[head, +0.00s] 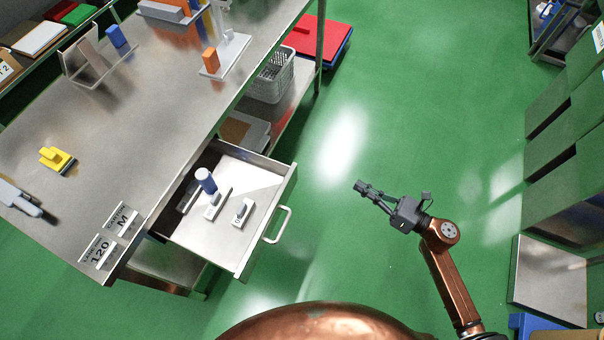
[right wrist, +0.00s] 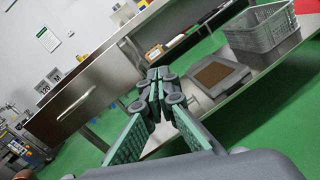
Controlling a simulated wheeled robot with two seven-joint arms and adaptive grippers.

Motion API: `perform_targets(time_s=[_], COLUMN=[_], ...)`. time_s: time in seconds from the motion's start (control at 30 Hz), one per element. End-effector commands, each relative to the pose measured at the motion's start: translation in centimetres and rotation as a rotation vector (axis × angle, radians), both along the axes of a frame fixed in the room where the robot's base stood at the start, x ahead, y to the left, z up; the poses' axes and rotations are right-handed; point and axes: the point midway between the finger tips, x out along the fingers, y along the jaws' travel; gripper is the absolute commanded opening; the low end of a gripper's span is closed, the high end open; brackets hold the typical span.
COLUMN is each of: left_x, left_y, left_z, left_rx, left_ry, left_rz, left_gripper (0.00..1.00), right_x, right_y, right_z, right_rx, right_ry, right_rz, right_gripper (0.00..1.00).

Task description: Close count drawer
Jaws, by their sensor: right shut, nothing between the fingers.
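The count drawer (head: 259,180) is pulled out from under the steel table in the head view. Its bar handle (head: 283,226) is on the right-hand front. Inside are a blue-and-white cylinder (head: 206,181) and small grey-white items (head: 242,212). In the right wrist view the drawer front (right wrist: 60,120) shows at the left with its handle (right wrist: 77,104). My right gripper (head: 361,187) is shut and empty, over the green floor to the right of the handle and apart from it. It also shows in the right wrist view (right wrist: 156,80). My left gripper is not in view.
The steel table (head: 130,150) holds a yellow item (head: 56,158) and number signs (head: 110,237). Green floor lies clear between drawer and right-hand boxes (head: 560,200).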

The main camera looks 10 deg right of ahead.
Motion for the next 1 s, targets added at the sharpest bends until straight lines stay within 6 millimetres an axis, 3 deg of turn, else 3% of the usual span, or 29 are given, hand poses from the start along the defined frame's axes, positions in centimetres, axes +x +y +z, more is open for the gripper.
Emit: perform_targets(time_s=[0.1,0.23,0.47,1.0], left_x=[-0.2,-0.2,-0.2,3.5], left_y=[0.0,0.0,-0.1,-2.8], left_z=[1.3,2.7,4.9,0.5], left_rx=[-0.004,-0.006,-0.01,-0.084], left_ry=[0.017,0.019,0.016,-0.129], left_rz=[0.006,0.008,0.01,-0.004], left_gripper=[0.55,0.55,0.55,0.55], right_x=[-1.5,-2.4,-1.2,4.7], right_y=[3.0,4.5,6.7,14.8], right_z=[0.5,1.4,1.7,1.6], right_rx=[-0.165,-0.249,-0.266,-0.261], right_ry=[-0.154,-0.244,-0.266,-0.261], right_rz=[0.114,0.172,0.183,0.179], right_gripper=[0.0,0.0,0.0,0.0])
